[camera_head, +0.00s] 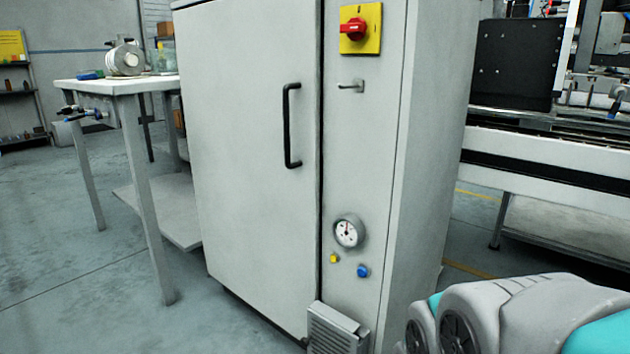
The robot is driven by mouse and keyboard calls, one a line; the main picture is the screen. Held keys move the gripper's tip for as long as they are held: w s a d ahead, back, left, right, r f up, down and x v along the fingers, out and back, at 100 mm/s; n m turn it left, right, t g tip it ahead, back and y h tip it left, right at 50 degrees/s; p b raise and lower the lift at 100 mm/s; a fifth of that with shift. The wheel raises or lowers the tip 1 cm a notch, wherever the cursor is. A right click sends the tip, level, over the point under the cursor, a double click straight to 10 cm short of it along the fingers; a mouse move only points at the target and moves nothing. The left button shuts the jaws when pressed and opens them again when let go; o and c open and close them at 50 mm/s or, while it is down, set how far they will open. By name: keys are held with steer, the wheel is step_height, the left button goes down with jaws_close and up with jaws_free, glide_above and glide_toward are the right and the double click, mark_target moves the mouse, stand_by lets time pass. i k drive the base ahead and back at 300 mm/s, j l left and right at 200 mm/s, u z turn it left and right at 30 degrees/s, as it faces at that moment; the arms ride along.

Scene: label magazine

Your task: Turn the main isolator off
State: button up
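The main isolator (353,29) is a red rotary handle on a yellow square plate, high on the front of a grey cabinet (255,200). Its red grip points to the left, roughly level. Any markings on the plate are too small to read. Part of my arm, grey and teal, shows at the bottom right, well below and to the right of the isolator. My gripper is not visible in this view.
The cabinet front has a black door handle (290,126), a small metal lever (351,86), a gauge (348,232), a yellow button (334,259) and a blue button (363,271). A vent box (335,330) juts out below. A white table (115,84) stands left, a machine (550,155) right.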

mark_target(356, 29)
steer(key=j+u, duration=0.4)
steer(key=i+j+u, duration=0.1)
steer(key=j+u, duration=0.25)
steer(key=l, duration=0.1)
